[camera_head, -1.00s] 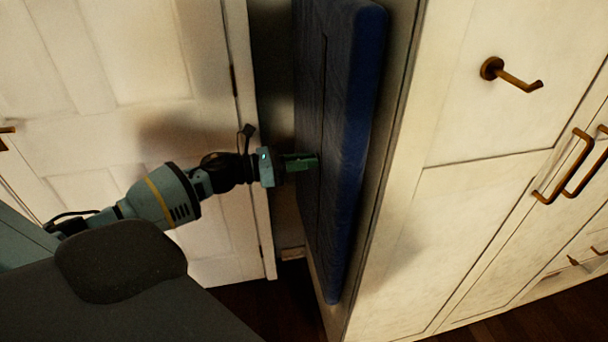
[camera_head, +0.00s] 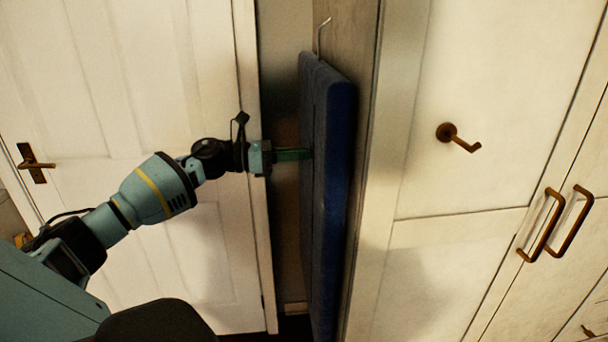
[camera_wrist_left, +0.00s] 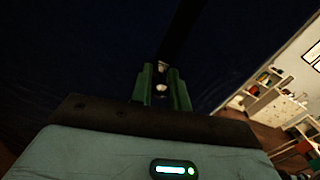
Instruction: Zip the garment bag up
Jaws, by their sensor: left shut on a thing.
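The dark blue garment bag (camera_head: 338,190) hangs upright and narrow-edge on, with its hanger hook (camera_head: 322,36) above its top. My left gripper (camera_head: 306,154) reaches in from the left against the bag's left-facing front, in its upper part. In the left wrist view the green fingers (camera_wrist_left: 162,88) are shut on a small metallic piece, apparently the zip pull (camera_wrist_left: 163,68). A darker strip runs up the bag from it. The zip's teeth are too dark to make out. My right gripper is out of view.
A white panelled door (camera_head: 130,200) with a dark handle (camera_head: 34,164) stands behind my left arm. A cream wardrobe (camera_head: 460,190) is close right of the bag, with a brass hook (camera_head: 458,138) and handles. The gap between door and bag is narrow.

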